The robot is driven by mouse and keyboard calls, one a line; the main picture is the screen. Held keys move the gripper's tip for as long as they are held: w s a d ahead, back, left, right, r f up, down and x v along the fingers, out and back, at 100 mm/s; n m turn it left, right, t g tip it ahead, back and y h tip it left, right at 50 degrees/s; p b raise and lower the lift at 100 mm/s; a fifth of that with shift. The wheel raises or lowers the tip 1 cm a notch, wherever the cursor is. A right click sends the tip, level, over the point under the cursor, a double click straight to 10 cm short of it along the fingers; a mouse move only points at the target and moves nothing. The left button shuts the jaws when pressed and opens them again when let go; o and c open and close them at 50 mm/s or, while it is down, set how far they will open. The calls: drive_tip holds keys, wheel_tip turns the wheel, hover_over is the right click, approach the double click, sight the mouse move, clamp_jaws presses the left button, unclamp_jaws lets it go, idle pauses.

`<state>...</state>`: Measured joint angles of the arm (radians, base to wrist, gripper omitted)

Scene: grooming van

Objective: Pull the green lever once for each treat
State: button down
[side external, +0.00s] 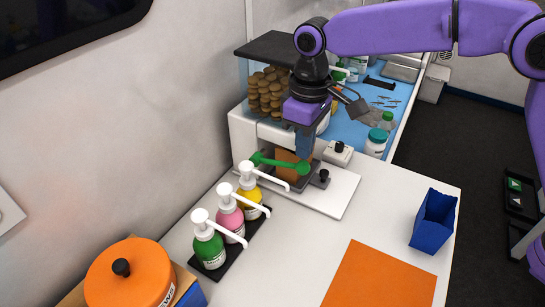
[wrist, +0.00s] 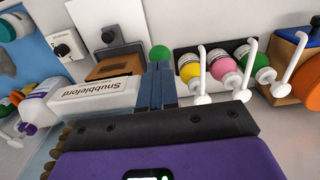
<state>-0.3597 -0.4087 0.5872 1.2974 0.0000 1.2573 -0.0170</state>
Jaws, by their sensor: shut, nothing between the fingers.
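A white dispenser (side external: 243,135) stands by the wall with a stack of round brown treats (side external: 268,92) in its clear hopper under a dark lid. Its green lever (side external: 278,162) sticks out across the front, with a round green knob at its right end. My gripper (side external: 303,156) is shut and empty, pointing down right at the knob. In the wrist view the green knob (wrist: 159,52) shows just beyond the closed fingertips (wrist: 157,66); I cannot tell whether they touch. The dispenser's label side (wrist: 95,97) is left of the fingers. A brown chute (side external: 288,160) is partly hidden behind the lever.
Green, pink (side external: 230,218) and yellow pump bottles stand on a black tray in front of the dispenser. An orange lidded tub (side external: 130,275) is at the lower left. A blue bin (side external: 433,222) and orange mat (side external: 380,278) are to the right. The white counter between is clear.

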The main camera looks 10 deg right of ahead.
sight(303, 162)
drive_tip(key=shift+f, duration=0.1)
idle(0.5)
drive_tip(key=shift+f, duration=3.45)
drive_tip(key=shift+r, duration=3.55)
drive_tip(key=shift+f, duration=3.55)
drive_tip(key=shift+r, duration=3.55)
